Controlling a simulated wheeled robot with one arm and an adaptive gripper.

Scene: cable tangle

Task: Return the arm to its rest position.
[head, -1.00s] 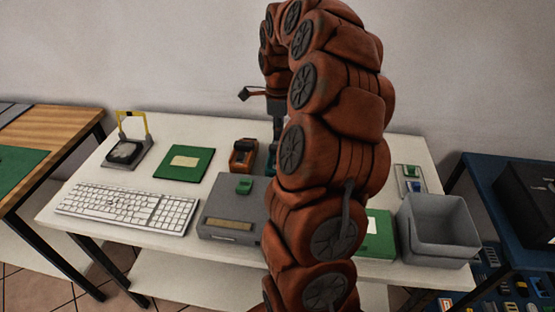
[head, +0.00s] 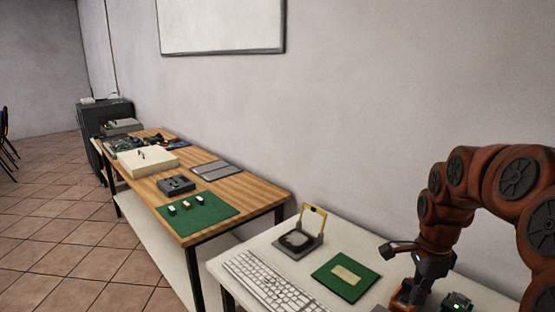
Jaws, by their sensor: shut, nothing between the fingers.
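My arm, a chain of rust-orange links, arches over the right edge of the head view, above the white table (head: 240,262). My gripper (head: 421,289) hangs down from it at the lower right, over the back part of that table. It is shut and holds nothing that I can see. A small dark bracket sticks out to the left of my wrist.
On the white table are a keyboard (head: 266,284), a green board (head: 345,277) and a grey stand with a yellow frame (head: 299,240). A wooden table (head: 240,187) with a green mat (head: 216,216) and several devices stands left. Tiled floor (head: 60,225) is open at far left.

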